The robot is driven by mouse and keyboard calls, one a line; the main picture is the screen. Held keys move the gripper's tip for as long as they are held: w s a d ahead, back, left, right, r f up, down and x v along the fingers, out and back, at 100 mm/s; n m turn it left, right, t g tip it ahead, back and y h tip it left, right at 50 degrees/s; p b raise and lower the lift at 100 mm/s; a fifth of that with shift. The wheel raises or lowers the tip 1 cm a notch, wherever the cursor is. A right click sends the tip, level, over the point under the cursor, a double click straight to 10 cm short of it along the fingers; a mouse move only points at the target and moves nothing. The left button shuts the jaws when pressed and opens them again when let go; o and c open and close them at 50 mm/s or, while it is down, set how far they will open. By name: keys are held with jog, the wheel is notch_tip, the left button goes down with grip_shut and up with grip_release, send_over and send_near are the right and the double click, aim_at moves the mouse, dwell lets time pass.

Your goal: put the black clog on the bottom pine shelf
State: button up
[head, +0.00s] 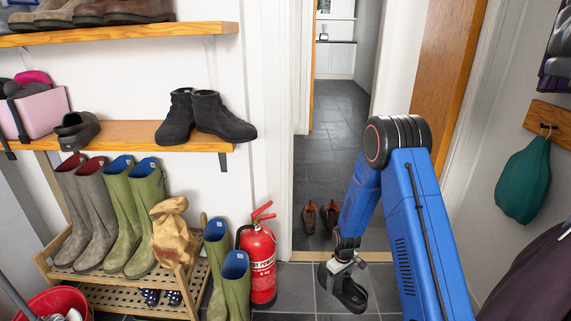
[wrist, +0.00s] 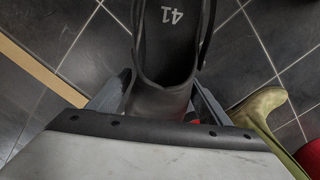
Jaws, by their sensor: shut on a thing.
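A black clog (head: 349,291) hangs from my gripper (head: 345,264) above the dark floor tiles, right of the fire extinguisher. In the wrist view the clog (wrist: 172,42) is gripped at its near end between both fingers, with "41" printed inside and its heel strap showing. My gripper is shut on it. The bottom pine shelf (head: 130,136) is on the left wall, to the left of and higher than my gripper. A second black clog (head: 77,130) stands on it. Bare shelf shows between that clog and the black ankle boots (head: 205,117).
A pink bin (head: 42,108) stands on the shelf's left part. The upper pine shelf (head: 130,33) holds brown shoes. Below are a slatted rack (head: 130,297) with wellies and a paper bag (head: 173,235), loose green wellies (head: 236,285), and a red extinguisher (head: 260,262).

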jog(key=w+d+r+m, duration=0.2)
jog(key=d+r+m, duration=0.2)
jog(key=d+m, duration=0.3)
jog(key=shift+w, duration=0.25)
dwell(1.7)
